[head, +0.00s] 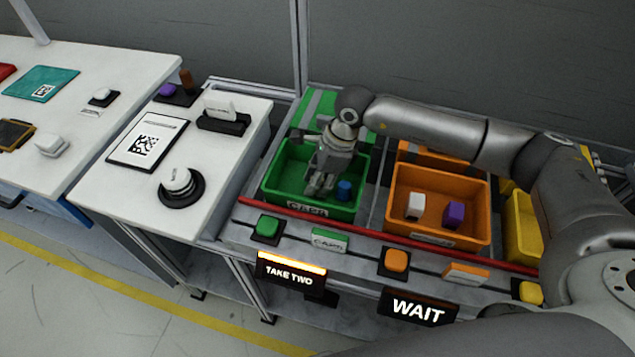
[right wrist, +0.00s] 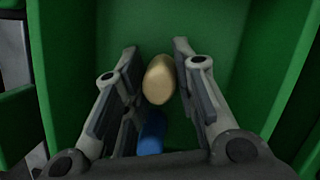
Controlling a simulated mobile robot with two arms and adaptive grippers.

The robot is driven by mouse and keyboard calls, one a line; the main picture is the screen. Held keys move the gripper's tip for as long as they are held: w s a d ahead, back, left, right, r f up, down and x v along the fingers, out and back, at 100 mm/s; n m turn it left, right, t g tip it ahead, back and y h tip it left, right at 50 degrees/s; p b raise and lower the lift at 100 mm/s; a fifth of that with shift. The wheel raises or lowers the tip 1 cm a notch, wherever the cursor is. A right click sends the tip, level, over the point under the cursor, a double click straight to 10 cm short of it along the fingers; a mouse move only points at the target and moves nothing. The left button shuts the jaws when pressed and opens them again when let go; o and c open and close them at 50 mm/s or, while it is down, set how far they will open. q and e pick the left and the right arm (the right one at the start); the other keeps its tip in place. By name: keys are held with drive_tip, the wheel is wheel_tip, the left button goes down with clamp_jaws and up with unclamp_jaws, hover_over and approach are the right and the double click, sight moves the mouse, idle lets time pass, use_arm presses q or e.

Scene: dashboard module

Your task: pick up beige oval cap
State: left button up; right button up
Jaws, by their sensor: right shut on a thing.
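The beige oval cap (right wrist: 159,80) shows in the right wrist view between the fingers of my right gripper (right wrist: 156,60), inside the green bin (head: 272,190). In the head view my right gripper (head: 318,186) reaches down into this bin and hides the beige cap. The right gripper is shut on the beige cap. A blue cap (head: 344,189) stands in the bin just right of the fingers in the head view; it also shows below the beige cap in the right wrist view (right wrist: 152,134). My left gripper is not in view.
An orange bin (head: 397,222) with a white block (head: 415,206) and a purple block (head: 454,215) stands to the right. A red rail (head: 375,234) runs along the bins' front. Signs read "TAKE TWO" (head: 290,274) and "WAIT" (head: 418,309). A white table (head: 115,190) stands left.

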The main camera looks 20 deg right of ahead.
drive_tip(key=shift+r, duration=0.1)
drive_tip(key=shift+r, duration=0.5)
drive_tip(key=s+d+r+n+g+h, duration=0.1)
drive_tip(key=s+d+r+n+g, duration=0.1)
drive_tip(key=s+r+n, duration=0.4)
drive_tip(key=s+d+r+n+g+h+p, duration=0.1)
drive_tip(key=s+r+n, duration=0.4)
drive_tip(key=n, duration=1)
drive_tip(key=s+d+g+h, duration=0.1)
drive_tip(key=s, duration=0.2)
drive_tip(key=shift+r+p, duration=0.3)
drive_tip(key=shift+r, duration=0.1)
